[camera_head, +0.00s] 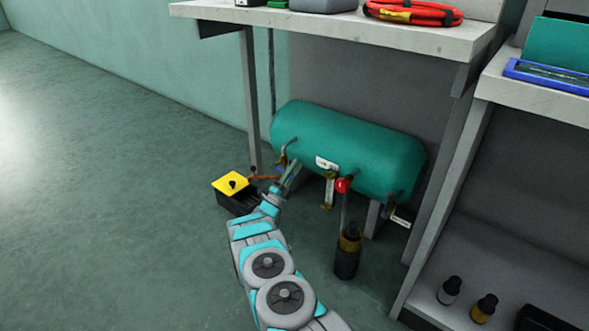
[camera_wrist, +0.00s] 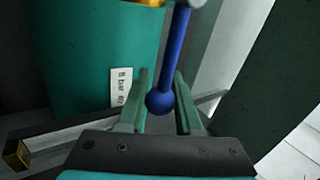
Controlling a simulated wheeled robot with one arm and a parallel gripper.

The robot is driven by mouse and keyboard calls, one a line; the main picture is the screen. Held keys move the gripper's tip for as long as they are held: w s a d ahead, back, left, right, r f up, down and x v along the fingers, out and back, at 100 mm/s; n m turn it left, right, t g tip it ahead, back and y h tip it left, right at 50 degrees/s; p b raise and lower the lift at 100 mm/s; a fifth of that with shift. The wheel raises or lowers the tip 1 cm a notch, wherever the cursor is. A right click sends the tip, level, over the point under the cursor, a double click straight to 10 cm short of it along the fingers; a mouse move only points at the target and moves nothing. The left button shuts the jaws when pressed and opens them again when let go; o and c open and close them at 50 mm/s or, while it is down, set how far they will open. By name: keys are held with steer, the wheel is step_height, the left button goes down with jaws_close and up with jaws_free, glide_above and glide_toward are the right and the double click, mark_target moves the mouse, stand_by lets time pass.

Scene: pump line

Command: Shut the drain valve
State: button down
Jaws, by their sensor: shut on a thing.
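A teal tank (camera_head: 350,145) lies on its side under the bench, with several pipe fittings along its front and underside. A blue lever with a ball end (camera_wrist: 179,50) shows in the wrist view, hanging down from a fitting at the top edge. My gripper (camera_head: 292,172) is at the tank's left end, and in the wrist view its green fingers (camera_wrist: 160,98) are shut on the lever's ball end. A red valve knob (camera_head: 342,185) sits on a fitting farther right. No readable label marks which one is the drain valve.
A black box with a yellow top (camera_head: 233,183) stands on the floor left of my gripper. A dark bottle (camera_head: 347,252) stands under the red knob. The bench (camera_head: 330,26) overhangs the tank, and a shelf unit (camera_head: 440,190) closes the right side. Floor at left is clear.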

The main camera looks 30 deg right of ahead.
steer(key=c, duration=0.6)
jaws_free()
steer(key=shift+d+f, duration=0.1)
steer(key=p+v, duration=0.1)
steer(key=v, duration=0.6)
steer(key=shift+s+a+f, duration=0.1)
steer(key=shift+a+f, duration=0.1)
steer(key=shift+a, duration=0.15)
